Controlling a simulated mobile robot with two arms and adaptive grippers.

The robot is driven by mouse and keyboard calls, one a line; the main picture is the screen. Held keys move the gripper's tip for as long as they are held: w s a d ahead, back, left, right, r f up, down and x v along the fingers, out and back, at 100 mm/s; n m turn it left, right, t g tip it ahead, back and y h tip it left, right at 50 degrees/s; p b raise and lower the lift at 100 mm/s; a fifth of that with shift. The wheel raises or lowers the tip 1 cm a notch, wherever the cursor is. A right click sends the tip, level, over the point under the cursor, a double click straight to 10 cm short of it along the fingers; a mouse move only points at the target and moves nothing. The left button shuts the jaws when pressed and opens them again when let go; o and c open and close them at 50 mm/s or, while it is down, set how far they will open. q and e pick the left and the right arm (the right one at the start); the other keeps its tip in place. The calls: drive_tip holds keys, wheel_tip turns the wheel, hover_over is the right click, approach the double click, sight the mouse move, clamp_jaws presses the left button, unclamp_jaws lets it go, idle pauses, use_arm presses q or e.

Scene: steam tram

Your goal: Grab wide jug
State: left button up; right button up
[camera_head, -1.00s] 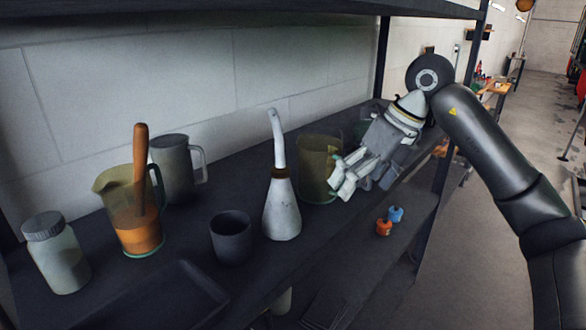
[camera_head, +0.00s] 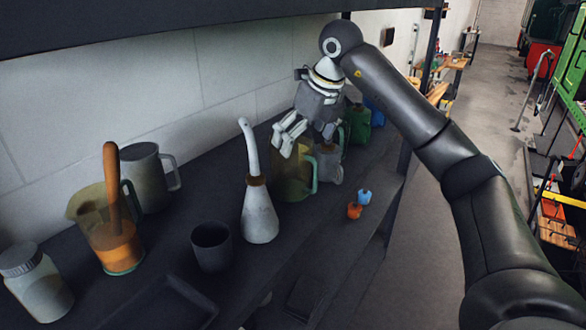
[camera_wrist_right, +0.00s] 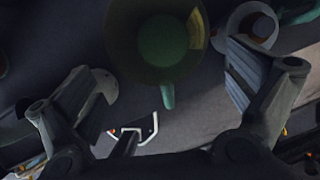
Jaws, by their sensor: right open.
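A wide translucent olive-amber jug (camera_head: 292,184) with a green handle stands upright on the dark shelf, right of the white long-necked bottle. My right gripper (camera_head: 303,138) is above it, fingers pointing down and covering part of its rim. In the right wrist view, the jug (camera_wrist_right: 122,40) shows from above near the top edge, with its handle (camera_wrist_right: 167,96) towards the wrist. The right gripper (camera_wrist_right: 165,90) is open there, its fingers widely apart on either side and holding nothing. My left gripper is not in view.
The long-necked bottle (camera_head: 260,215) stands close left of the jug, with a dark cup (camera_head: 211,246) before it. A grey jug (camera_head: 327,165) and a green container (camera_head: 358,127) stand to its right. Small orange (camera_head: 354,211) and blue (camera_head: 365,197) pieces lie near the shelf edge.

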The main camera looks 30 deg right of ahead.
sight(294, 151)
drive_tip(key=p+x, duration=0.1)
drive_tip(key=x, duration=0.1)
drive_tip(key=w+p+x, duration=0.1)
drive_tip(key=x, duration=0.2)
drive_tip(key=shift+w, duration=0.1)
drive_tip(key=shift+c, duration=0.7)
drive_tip(key=c, duration=1)
